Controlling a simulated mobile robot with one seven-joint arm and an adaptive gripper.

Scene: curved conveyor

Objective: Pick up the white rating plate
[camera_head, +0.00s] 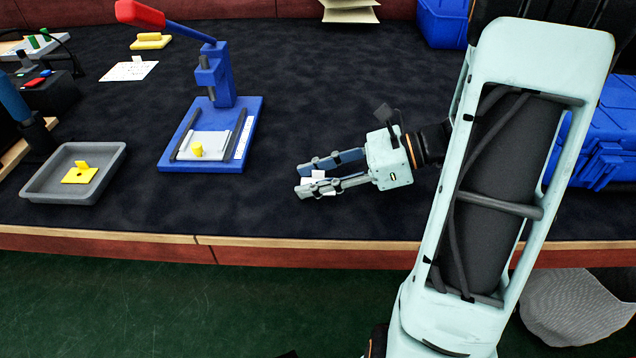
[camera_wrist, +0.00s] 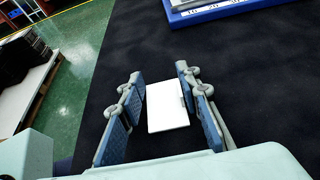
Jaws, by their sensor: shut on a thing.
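The white rating plate (camera_head: 318,176) is a small flat white piece between the fingers of my gripper (camera_head: 304,180), over the dark table surface near its front edge. In the wrist view the plate (camera_wrist: 167,107) shows as a white rectangle between the two blue-padded fingers of my gripper (camera_wrist: 158,76). My gripper is shut on it. The fingers cover part of the plate in the head view. I cannot tell how high the plate is above the surface.
A blue press (camera_head: 250,128) with a red handle stands to the left of my gripper, with a yellow-knobbed white piece on it. A grey tray (camera_head: 40,190) with a yellow piece is further left. Blue crates (camera_head: 603,150) are on the right. The table between press and gripper is clear.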

